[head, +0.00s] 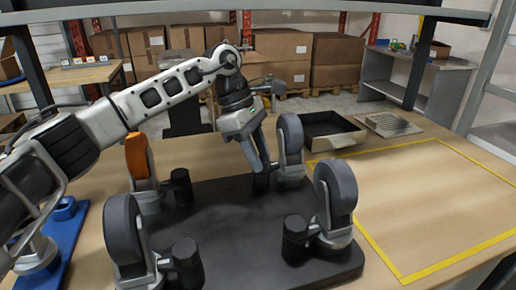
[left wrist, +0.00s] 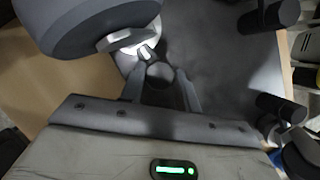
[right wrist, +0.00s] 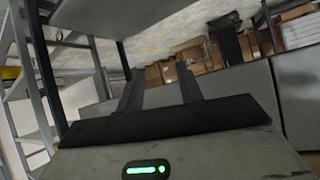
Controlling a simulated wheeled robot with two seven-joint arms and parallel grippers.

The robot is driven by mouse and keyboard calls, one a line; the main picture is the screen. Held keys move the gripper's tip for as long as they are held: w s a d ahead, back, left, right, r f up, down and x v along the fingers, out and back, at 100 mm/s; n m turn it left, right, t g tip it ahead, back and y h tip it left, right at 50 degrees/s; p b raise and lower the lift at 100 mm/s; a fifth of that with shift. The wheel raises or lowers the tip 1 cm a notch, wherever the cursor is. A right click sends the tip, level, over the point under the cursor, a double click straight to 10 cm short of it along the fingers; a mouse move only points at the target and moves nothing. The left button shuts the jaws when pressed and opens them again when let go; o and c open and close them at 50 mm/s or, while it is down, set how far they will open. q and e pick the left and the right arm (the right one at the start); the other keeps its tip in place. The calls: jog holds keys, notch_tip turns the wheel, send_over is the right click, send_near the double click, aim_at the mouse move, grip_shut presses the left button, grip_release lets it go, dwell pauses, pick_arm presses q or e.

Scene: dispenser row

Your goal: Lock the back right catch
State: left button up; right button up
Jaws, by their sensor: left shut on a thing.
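A dark base plate (head: 225,225) lies on the table with a wheel unit near each corner. The back right unit has an upright grey wheel (head: 290,136) and a short dark cylindrical catch (head: 261,185) to its left. My left gripper (head: 263,168) reaches down onto this catch from above. In the left wrist view the fingers (left wrist: 160,80) close around the catch's round dark top (left wrist: 160,71). A pale fitting (left wrist: 136,42) sits by the wheel. The catch's lower part is partly hidden. My right gripper (right wrist: 158,88) is open and empty, away from the plate.
The back left wheel (head: 138,156) is orange; the front left (head: 124,235) and front right (head: 337,192) wheels are grey, with dark catches beside them. A black tray (head: 335,142) stands behind. A yellow-outlined area (head: 430,200) at right is clear.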

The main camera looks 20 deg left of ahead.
pick_arm(q)
jog(key=shift+r+m, duration=0.1)
jog(key=shift+m, duration=0.5)
jog(key=o, duration=1)
jog(key=shift+g, duration=0.3)
jog(key=v, duration=0.7)
jog(key=shift+r, duration=0.25)
